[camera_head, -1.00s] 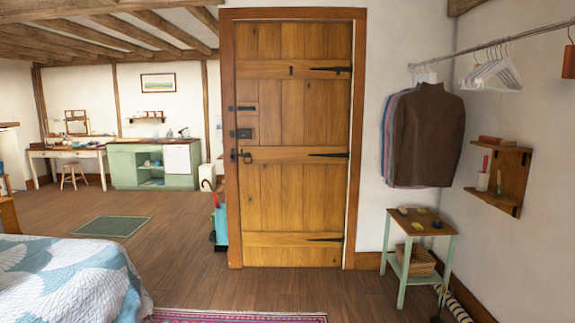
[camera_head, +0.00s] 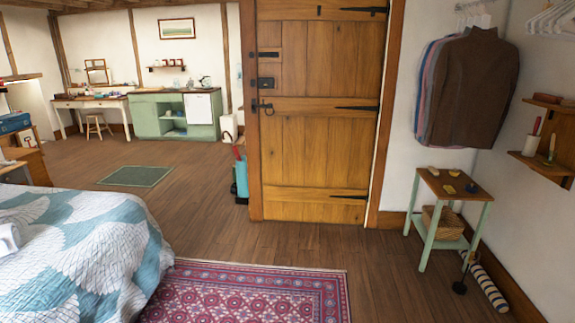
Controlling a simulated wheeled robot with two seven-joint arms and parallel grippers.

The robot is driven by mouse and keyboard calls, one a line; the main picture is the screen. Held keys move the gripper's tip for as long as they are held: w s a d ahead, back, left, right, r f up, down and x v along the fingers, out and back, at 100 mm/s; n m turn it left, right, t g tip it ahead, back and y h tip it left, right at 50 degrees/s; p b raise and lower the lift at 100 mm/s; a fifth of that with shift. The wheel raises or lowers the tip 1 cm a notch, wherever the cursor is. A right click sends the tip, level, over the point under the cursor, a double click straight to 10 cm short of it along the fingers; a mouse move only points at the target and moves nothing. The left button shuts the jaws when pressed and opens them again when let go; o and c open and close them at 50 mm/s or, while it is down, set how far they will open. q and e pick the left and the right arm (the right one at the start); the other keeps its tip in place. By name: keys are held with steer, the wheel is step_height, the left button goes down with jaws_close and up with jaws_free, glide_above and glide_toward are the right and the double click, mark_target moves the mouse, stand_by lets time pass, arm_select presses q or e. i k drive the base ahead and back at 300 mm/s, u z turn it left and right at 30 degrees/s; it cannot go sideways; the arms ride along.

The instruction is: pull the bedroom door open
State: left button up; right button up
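The wooden plank door (camera_head: 303,150) stands in its wooden frame in the middle of the view, and it looks closed. A dark metal ring handle (camera_head: 264,107) is on its left side, with a dark lock box (camera_head: 265,83) and a bolt above it. Black strap hinges (camera_head: 357,108) are on its right side. The door's top edge is cut off by the picture. Neither of my grippers shows in the view.
A bed with a blue and white quilt (camera_head: 75,250) fills the lower left. A red patterned rug (camera_head: 255,293) lies before the door. A small green side table (camera_head: 447,195) and hanging clothes (camera_head: 468,88) stand right. Bare floor (camera_head: 305,243) lies at the door's foot.

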mark_target(323, 81)
steer(key=u, duration=0.25)
steer(key=i, duration=2)
steer(key=u, duration=0.15)
steer(key=i, duration=2.1)
steer(key=z, duration=0.35)
steer(key=i, duration=1.45)
steer(key=z, duration=0.2)
